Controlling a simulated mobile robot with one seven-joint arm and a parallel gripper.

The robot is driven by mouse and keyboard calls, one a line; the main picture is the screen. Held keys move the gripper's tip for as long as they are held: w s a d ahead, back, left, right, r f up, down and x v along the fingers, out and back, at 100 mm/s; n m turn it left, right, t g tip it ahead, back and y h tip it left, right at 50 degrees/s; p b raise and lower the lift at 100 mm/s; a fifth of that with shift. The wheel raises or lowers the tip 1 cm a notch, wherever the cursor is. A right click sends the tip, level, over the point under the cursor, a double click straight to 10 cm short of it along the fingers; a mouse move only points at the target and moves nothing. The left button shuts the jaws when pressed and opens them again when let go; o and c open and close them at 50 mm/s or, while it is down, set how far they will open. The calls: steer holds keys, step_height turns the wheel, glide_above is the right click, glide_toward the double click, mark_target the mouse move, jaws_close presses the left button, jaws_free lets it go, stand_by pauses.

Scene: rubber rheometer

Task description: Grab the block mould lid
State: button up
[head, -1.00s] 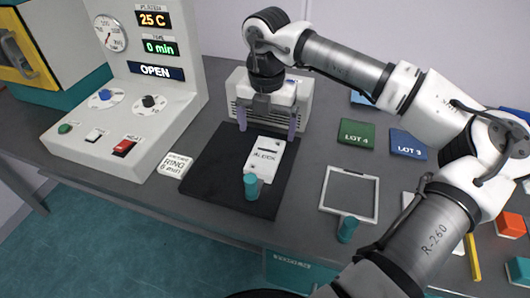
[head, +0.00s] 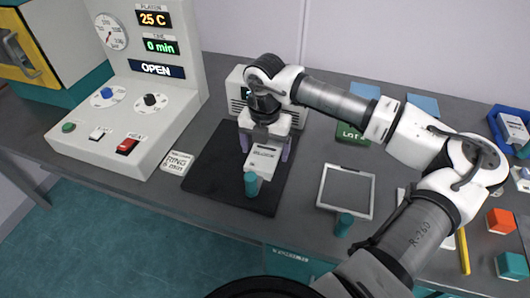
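The block mould (head: 264,160) is a white plate with dark lettering, lying on a black mat (head: 215,165). I cannot tell where its lid ends and the mould body begins. A teal cylindrical handle (head: 251,184) stands at its near end. My gripper (head: 264,150) points down over the far part of the white plate. Its two purple fingers are spread wide, one on the left side and one on the right, with no visible grip. The gripper hides the plate's far end. I cannot tell whether the fingers touch it.
The rheometer console (head: 125,130) stands left, its display reading OPEN. A white card (head: 177,162) lies left of the mat. A square frame mould (head: 347,190) with a teal handle (head: 344,224) lies right. A grey vented box (head: 237,90) stands behind my gripper.

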steer(key=c, duration=0.9)
steer(key=shift+c, duration=0.7)
steer(key=shift+r, duration=0.1)
